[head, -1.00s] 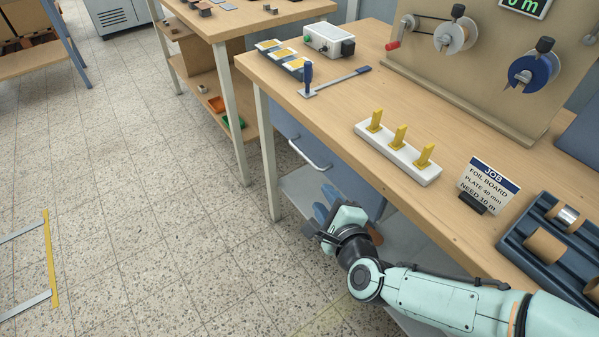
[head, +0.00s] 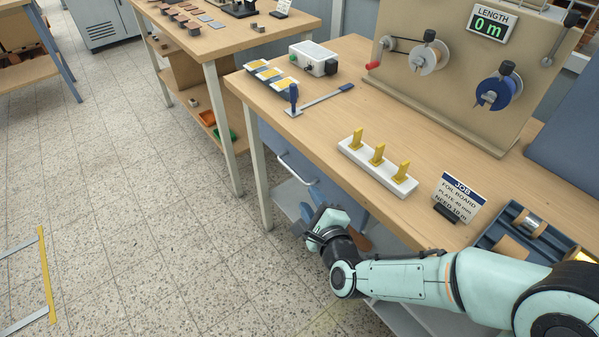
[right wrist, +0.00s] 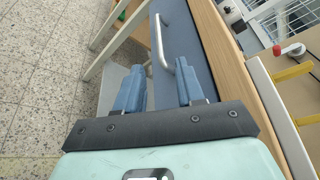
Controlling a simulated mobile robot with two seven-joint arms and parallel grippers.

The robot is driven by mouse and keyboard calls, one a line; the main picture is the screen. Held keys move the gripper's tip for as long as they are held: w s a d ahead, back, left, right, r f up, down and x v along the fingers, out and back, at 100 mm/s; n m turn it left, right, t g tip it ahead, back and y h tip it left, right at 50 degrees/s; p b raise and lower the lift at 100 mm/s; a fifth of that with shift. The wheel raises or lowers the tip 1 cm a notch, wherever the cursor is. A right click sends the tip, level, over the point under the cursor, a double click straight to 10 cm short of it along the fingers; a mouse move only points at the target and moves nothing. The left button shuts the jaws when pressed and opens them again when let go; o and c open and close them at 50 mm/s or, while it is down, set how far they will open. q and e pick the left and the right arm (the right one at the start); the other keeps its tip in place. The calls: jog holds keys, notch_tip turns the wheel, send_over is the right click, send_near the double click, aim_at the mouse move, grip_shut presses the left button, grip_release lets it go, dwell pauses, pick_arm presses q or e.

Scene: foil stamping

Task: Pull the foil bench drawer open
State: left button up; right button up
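The foil bench drawer (head: 273,144) is a blue-grey front under the wooden foil bench (head: 330,140); it appears shut. In the right wrist view the drawer front (right wrist: 203,55) runs along the bench edge, and the curved handle (right wrist: 158,42) lies just ahead of my right gripper (right wrist: 159,75). The blue fingers are apart, with nothing held between them. The near end of the handle reaches toward the gap between the fingers; I cannot tell whether they touch. My left gripper is not in view.
On the bench stand a white block with yellow pegs (head: 362,164), a job sign (head: 459,197), a blue-handled tool (head: 294,98) and a spool panel (head: 450,85). A bench leg (head: 259,180) stands left of the drawer.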

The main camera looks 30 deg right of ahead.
aim_at(298, 178)
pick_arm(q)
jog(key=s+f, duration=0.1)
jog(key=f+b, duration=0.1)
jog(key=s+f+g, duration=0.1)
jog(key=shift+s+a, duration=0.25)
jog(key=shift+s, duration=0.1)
pick_arm(e)
jog(key=x, duration=1)
jog(key=shift+w+d+f, duration=0.1)
jog(key=shift+w+f, duration=0.05)
jog(key=shift+w, duration=0.1)
grip_shut()
